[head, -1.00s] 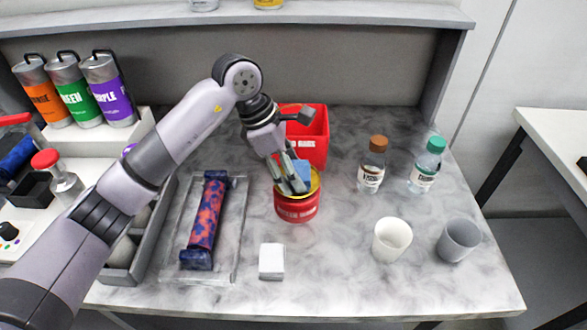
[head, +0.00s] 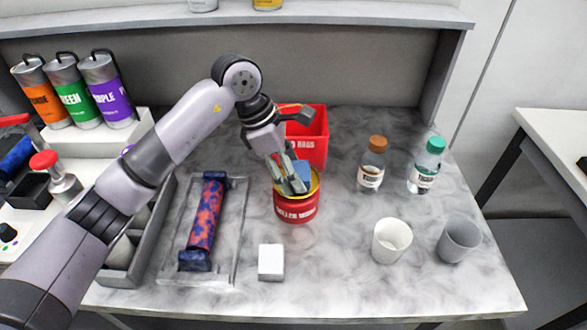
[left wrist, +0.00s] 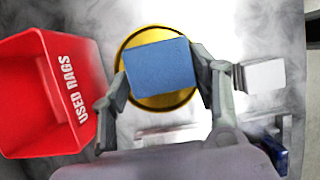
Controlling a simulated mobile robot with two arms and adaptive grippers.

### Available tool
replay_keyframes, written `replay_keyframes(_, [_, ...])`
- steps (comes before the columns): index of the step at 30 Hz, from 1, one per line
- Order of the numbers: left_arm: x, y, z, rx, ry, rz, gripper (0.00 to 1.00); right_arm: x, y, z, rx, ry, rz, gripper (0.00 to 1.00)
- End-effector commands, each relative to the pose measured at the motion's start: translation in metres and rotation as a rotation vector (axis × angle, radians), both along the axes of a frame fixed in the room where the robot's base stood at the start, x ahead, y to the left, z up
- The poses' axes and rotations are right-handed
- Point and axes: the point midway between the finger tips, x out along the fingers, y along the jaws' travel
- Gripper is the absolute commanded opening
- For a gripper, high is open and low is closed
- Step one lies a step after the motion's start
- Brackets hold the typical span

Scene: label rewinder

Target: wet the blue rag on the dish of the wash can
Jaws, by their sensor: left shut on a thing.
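The blue rag (left wrist: 158,66) is a folded block between the fingers of my left gripper (left wrist: 160,88), which is shut on it. In the head view my left gripper (head: 291,180) points down over the wash can (head: 295,209), a red can with a yellow dish (head: 316,187) on top. The rag (head: 310,178) is partly hidden by the fingers there. In the left wrist view the yellow dish (left wrist: 158,104) shows around the rag, which covers its middle. Whether the rag touches the dish I cannot tell. My right gripper is in neither view.
A red used-rags bin (head: 313,150) stands right behind the can. A white block (head: 271,262) lies in front, and a tray with a patterned roller (head: 207,215) lies to the left. Two bottles (head: 372,165) and two cups (head: 391,240) stand to the right.

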Motion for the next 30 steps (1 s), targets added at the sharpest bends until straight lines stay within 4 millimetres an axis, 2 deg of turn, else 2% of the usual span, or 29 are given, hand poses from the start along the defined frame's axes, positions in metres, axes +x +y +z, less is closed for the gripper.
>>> replay_keyframes(22, [0.000,0.000,0.062,0.001,-0.002,0.001,0.34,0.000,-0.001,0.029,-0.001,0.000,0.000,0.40])
replay_keyframes(30, [0.000,0.000,0.069,0.001,-0.001,0.001,0.34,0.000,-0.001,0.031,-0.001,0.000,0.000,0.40])
